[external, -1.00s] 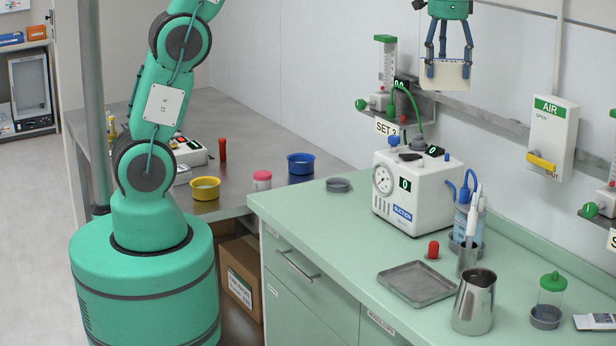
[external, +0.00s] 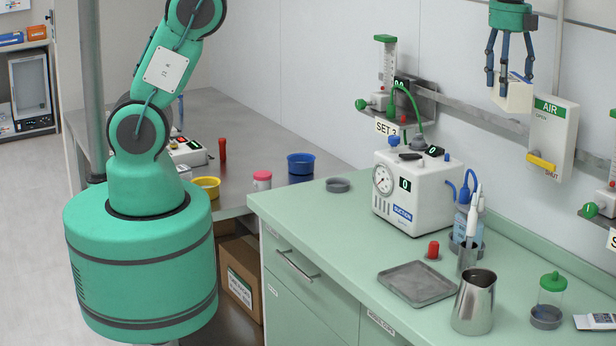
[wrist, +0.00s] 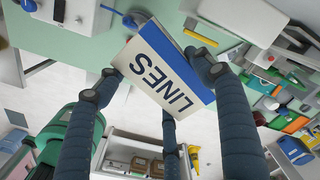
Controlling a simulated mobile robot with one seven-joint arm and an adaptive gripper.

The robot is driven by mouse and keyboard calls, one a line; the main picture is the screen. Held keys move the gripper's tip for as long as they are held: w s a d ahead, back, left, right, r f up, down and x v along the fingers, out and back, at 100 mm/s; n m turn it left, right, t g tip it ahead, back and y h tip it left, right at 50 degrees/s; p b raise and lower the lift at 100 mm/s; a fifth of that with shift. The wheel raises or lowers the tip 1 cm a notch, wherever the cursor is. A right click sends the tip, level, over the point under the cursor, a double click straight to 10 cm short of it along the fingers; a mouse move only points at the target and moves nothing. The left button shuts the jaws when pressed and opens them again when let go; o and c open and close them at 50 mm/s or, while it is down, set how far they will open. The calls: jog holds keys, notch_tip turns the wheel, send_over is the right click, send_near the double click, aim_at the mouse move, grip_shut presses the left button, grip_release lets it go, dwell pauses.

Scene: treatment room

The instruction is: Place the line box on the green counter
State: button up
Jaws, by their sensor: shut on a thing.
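My gripper (external: 511,84) is at the top right of the external view, high above the counter and in front of the wall. Its dark fingers are shut on the line box (external: 516,97), a cream box held well clear of any surface. In the wrist view the line box (wrist: 163,71) shows its cream face marked "LINES" and a blue edge, with the fingers around it. The green counter (external: 345,233) runs along the wall below. Its near left part is bare.
The AIR box (external: 549,138) on the wall is close to my gripper. A steel table (external: 240,130) adjoins at left.

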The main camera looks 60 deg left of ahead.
jog(key=s+d+m+p, duration=0.2)
jog(key=d+m+p, duration=0.4)
jog(key=d+m, duration=0.8)
notch_tip(320, 180, down, 31)
jog(key=n, duration=0.1)
jog(key=shift+w+f, duration=0.15)
jog(key=shift+w, duration=0.05)
jog(key=shift+d+f, duration=0.1)
jog(key=shift+f+p, duration=0.35)
jog(key=shift+f, duration=2.45)
jog(key=shift+f, duration=0.1)
jog(key=shift+f+p, duration=0.35)
jog(key=shift+f, duration=1.65)
